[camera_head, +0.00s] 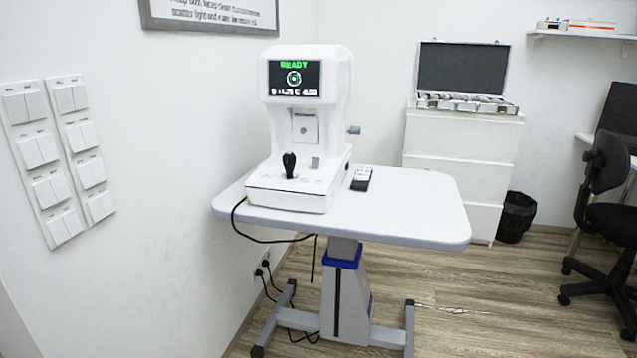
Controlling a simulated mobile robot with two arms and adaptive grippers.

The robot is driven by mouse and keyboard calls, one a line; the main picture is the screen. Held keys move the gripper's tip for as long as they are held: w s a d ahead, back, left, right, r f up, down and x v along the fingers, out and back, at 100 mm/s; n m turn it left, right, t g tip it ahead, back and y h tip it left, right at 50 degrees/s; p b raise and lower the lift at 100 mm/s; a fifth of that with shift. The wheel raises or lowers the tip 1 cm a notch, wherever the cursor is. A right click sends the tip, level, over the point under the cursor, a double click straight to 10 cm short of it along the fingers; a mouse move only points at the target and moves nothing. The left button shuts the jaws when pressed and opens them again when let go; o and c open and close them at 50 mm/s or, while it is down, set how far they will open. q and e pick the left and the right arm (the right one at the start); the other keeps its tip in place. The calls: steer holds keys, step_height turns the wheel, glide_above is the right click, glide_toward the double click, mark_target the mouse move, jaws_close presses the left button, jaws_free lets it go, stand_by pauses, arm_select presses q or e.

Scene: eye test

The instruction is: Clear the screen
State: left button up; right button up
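A white eye-test machine (306,130) stands on a white-topped table (420,213). Its screen (294,79) is lit and shows green "READY" text, a round green and white mark, and a line of small white characters too small to read surely. Below the screen is a small square panel. A black joystick (289,165) and a small grey knob (315,162) are on the machine's base. A dark remote-like device with light buttons (361,178) lies on the table right of the machine. Neither of my grippers is in view.
Panels of white wall switches (42,158) are on the left wall. A white drawer cabinet (455,145) with an open case (462,70), a black bin (516,217) and a black chair (606,190) stand at the right. A black cable hangs off the table's front. The table's right side is clear.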

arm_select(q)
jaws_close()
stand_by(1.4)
